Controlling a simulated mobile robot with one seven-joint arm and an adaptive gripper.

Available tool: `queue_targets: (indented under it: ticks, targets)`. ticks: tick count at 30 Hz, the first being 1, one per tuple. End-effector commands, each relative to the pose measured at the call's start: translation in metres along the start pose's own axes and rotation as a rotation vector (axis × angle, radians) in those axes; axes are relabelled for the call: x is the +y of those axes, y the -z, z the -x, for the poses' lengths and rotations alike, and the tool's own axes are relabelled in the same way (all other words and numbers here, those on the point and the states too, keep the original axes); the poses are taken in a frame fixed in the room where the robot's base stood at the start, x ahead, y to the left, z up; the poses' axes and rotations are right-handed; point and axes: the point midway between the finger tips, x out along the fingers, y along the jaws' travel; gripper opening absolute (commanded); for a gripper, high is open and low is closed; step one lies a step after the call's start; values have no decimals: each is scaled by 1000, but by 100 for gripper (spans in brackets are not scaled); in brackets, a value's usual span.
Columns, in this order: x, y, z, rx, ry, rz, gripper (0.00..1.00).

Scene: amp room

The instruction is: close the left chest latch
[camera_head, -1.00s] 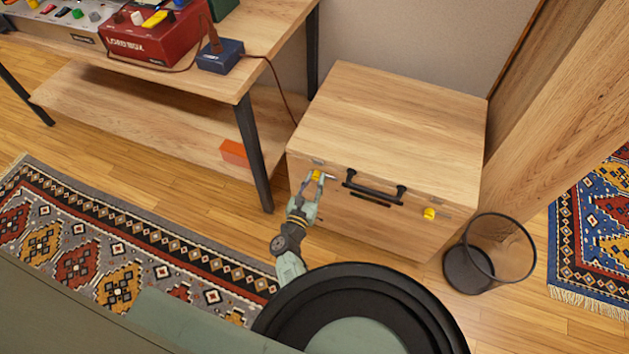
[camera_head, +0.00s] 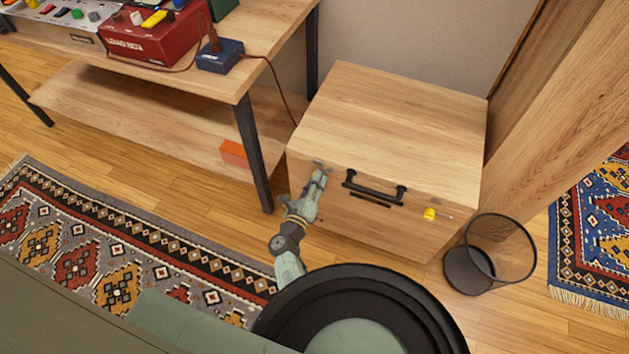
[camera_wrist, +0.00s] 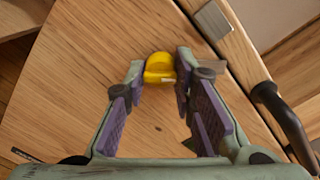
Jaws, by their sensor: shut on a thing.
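The wooden chest (camera_head: 400,120) stands with its lid down. The left chest latch (camera_wrist: 160,68) is a yellow tab on the chest's front face, seen between my fingertips in the wrist view. In the head view my gripper hides it. My gripper (camera_head: 318,178) is shut on the latch, and its fingers touch the tab's two sides in the wrist view (camera_wrist: 160,75). A metal plate (camera_wrist: 213,20) sits on the lid's edge above it. The right latch (camera_head: 430,214) is a yellow tab on the front's right side.
A black handle (camera_head: 375,190) sticks out from the chest front, right of my gripper. A wire bin (camera_head: 490,255) stands at the chest's right. A table (camera_head: 243,80) with a red box (camera_head: 155,35) stands left. A patterned rug (camera_head: 110,250) covers the floor.

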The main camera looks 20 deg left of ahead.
Motion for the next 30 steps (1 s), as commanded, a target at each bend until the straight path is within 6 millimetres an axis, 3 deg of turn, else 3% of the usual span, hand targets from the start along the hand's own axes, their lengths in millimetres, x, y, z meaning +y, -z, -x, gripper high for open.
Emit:
queue_targets:
  ticks: [18,30]
  targets:
    - [-2,-2,-2,17,1,554,0]
    - [-2,-2,-2,24,1,747,0]
